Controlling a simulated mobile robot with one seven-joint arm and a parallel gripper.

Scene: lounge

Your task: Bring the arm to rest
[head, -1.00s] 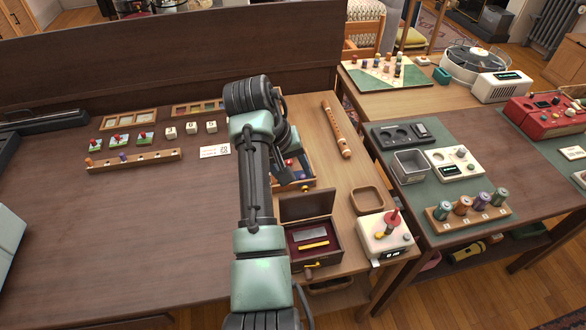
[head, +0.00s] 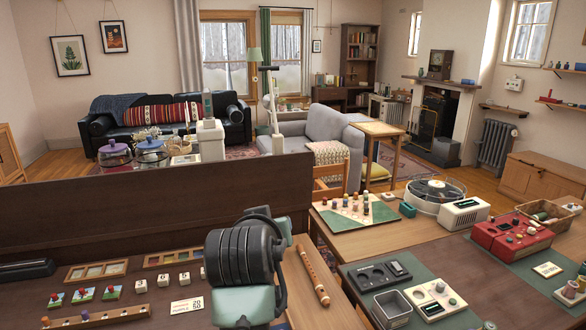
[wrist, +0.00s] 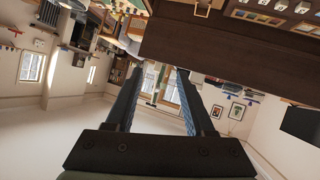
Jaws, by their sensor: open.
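My gripper (wrist: 158,73) shows in the wrist view with its two dark fingers apart and nothing between them. It points out across the room, and the windows and sofa side appear upside down beyond the fingertips. It touches nothing that I can see. In the head view my arm's black joint and pale green link rise at the bottom centre, in front of the dark desk panel (head: 110,215). The gripper itself is hidden or out of frame there.
A wooden flute (head: 313,276) lies right of my arm. A board with pegs (head: 355,222), a turntable (head: 436,192), a red box with knobs (head: 510,237) and a grey bin (head: 391,308) stand on the tables to the right. Small cards and frames lie left.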

